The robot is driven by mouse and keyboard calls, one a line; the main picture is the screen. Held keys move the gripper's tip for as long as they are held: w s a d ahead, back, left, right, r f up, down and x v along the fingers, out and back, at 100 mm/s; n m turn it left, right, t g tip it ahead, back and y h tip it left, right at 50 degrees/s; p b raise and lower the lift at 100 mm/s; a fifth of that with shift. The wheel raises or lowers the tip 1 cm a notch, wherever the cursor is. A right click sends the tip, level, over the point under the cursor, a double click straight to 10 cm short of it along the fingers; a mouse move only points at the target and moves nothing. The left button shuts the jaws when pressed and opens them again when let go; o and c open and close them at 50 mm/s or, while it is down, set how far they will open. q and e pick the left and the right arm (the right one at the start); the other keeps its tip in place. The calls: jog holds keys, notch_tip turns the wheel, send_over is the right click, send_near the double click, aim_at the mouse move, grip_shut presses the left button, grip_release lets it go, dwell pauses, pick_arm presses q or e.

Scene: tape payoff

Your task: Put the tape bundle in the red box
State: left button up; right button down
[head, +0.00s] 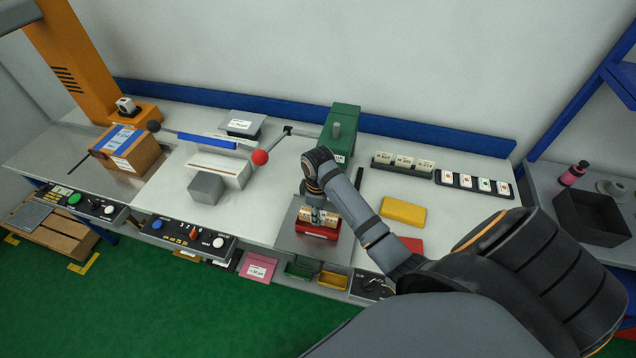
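My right arm reaches in from the lower right, and its gripper (313,203) points down over a grey plate at the middle of the bench. The fingertips are small and mostly hidden by the wrist, so I cannot tell whether they are open or shut. Just below them is a small cream and brown block-like item (320,217), possibly the tape bundle. It appears to be in or on a red box-like holder (318,232) with a white label. A flat red piece (412,245) lies farther right, beside my forearm. My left gripper is not in view.
A green machine (340,130) stands behind my wrist. A yellow block (403,212), a labelled rack (403,165) and a black tray (474,184) are to the right. A lever with a red knob (260,157) juts up left. A dark bin (592,217) stands far right.

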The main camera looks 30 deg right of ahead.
dwell(0.3)
jog(key=c, duration=0.9)
grip_release()
notch_tip(320, 180, up, 7)
jog(key=shift+r, duration=0.15)
